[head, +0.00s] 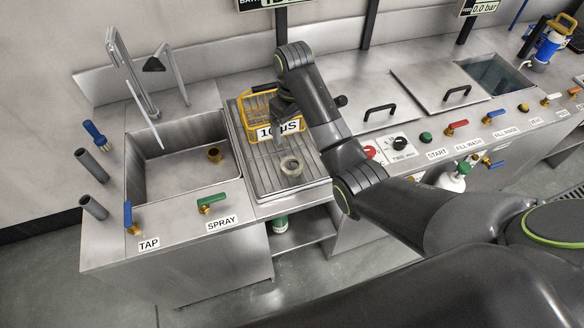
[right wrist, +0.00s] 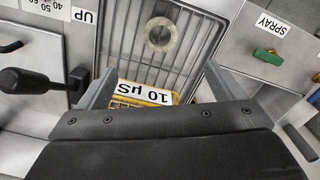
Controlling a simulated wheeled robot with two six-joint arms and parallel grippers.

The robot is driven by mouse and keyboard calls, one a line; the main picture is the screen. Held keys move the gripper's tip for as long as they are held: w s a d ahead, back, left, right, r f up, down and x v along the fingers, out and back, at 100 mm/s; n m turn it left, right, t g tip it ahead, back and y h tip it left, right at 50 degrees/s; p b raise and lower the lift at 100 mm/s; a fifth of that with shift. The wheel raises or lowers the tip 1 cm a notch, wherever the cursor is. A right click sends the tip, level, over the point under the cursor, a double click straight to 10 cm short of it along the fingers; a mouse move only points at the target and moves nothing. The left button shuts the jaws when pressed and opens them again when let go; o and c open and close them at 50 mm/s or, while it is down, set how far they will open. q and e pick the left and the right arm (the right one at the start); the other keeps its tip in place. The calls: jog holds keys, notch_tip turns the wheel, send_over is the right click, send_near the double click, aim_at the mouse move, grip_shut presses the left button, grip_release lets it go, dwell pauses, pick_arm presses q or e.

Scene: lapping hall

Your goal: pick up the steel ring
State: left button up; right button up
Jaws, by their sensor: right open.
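The steel ring (head: 291,166) is a short, pale metal ring lying flat on the slatted drain rack (head: 262,180), near its front right part. In the right wrist view the ring (right wrist: 161,34) shows near the top centre, beyond the fingertips. My right gripper (head: 284,132) hangs above the rack, behind the ring and beside the yellow basket, not touching the ring. In the right wrist view its two fingers (right wrist: 157,80) are spread wide with nothing held between them. My left gripper is not in view.
A yellow wire basket (head: 262,108) with a "10 µS" label stands at the rack's back. A sink (head: 180,175) with a brass fitting lies left. Green SPRAY (head: 212,201) and blue TAP (head: 128,215) valves line the front. Lidded tanks (head: 432,85) stand right.

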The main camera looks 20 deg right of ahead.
jog(key=b, duration=0.3)
send_over(292, 168)
notch_tip(292, 168, down, 5)
jog(key=f, duration=0.3)
jog(key=f+p, duration=0.1)
jog(key=f, duration=0.1)
jog(key=shift+s+d+f, duration=0.1)
jog(key=shift+s, duration=0.15)
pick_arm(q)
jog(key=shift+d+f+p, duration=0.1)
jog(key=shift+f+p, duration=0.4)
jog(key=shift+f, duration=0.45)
pick_arm(e)
jog(key=shift+w+f, duration=0.2)
jog(key=shift+f, duration=2.8)
jog(key=c, duration=1.1)
jog(key=shift+c, duration=1)
jog(key=shift+r, duration=0.1)
